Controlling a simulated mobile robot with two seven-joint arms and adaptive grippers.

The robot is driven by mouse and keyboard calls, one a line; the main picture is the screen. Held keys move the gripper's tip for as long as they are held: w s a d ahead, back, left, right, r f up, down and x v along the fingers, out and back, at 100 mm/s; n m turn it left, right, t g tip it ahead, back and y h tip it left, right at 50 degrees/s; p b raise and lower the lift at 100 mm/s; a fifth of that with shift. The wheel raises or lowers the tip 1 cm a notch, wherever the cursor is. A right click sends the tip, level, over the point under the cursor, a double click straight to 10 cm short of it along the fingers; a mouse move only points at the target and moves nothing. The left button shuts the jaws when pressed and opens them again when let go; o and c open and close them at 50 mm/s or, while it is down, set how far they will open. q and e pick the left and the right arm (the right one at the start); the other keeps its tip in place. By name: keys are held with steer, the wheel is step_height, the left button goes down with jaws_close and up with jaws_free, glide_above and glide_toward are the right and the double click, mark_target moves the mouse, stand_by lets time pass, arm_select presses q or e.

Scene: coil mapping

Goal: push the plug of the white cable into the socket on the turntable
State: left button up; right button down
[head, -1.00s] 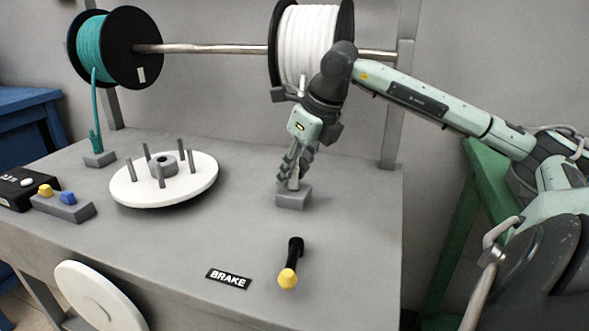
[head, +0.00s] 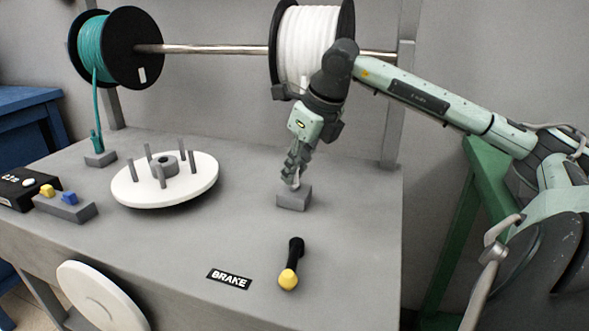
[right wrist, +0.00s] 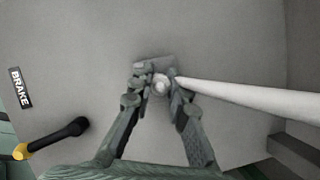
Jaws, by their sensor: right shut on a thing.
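The white cable's plug (right wrist: 161,85) is between the fingertips of my right gripper (head: 293,178), which is shut on it just above a small grey block (head: 293,199). In the right wrist view the gripper (right wrist: 160,90) holds the plug over the block (right wrist: 155,63), and the white cable (right wrist: 250,97) runs off to the right. I cannot tell whether the plug still touches the block. The turntable (head: 200,187) is a white disc with several grey pegs and a grey hub (head: 164,165) that looks like the socket. My left gripper is not in view.
A white spool (head: 312,40) and a teal spool (head: 90,50) hang on a metal rod. A black lever with a yellow end (head: 288,279) and a BRAKE label (head: 229,279) lie at the front. A box with yellow and blue buttons (head: 75,213) is left. The bench between block and turntable is clear.

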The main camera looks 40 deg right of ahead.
steer(key=shift+r+p, duration=0.8)
steer(key=shift+r, duration=0.2)
steer(key=shift+r+p, duration=0.45)
steer(key=shift+r, duration=1.3)
steer(key=shift+f, duration=0.1)
